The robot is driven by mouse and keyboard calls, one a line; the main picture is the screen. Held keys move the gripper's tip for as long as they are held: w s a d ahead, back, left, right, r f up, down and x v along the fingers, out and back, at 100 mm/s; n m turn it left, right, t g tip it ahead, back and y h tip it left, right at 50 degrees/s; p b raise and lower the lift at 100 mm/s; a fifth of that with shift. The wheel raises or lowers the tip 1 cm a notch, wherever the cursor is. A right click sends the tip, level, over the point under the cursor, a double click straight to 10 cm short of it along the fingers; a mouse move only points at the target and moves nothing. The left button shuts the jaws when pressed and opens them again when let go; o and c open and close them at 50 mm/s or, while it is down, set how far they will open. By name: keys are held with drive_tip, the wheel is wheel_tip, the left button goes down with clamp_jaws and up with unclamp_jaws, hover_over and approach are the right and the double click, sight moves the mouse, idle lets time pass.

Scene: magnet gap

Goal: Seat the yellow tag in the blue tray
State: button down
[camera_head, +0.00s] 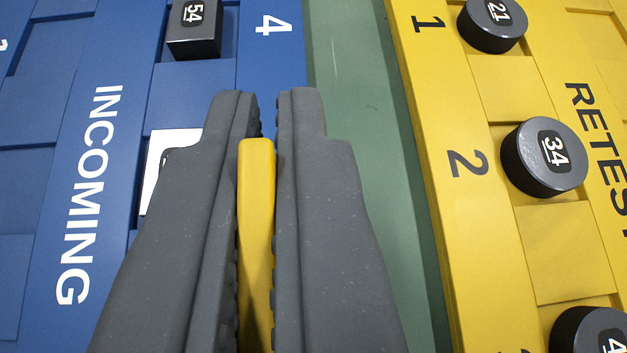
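My gripper (268,105) is shut on the yellow tag (257,200), which stands edge-on between the two dark fingers. The blue tray (135,65) marked INCOMING lies at the left, with a "4" printed on its right rim. My gripper is over the right edge of the blue tray and the green strip beside it. My left finger hides part of the tray. I cannot tell how high the tag is above it.
In the blue tray are a black block marked 54 (195,28) and a white piece (165,160) partly behind my left finger. A yellow RETEST tray (445,130) at the right holds black round pucks marked 21 (492,25) and 34 (544,158). A green strip (350,60) separates the trays.

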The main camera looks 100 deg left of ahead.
wheel_tip(320, 180, down, 3)
drive_tip(key=shift+d+r+b, duration=0.1)
drive_tip(key=shift+b, duration=0.3)
drive_tip(key=c, duration=1.6)
unclamp_jaws()
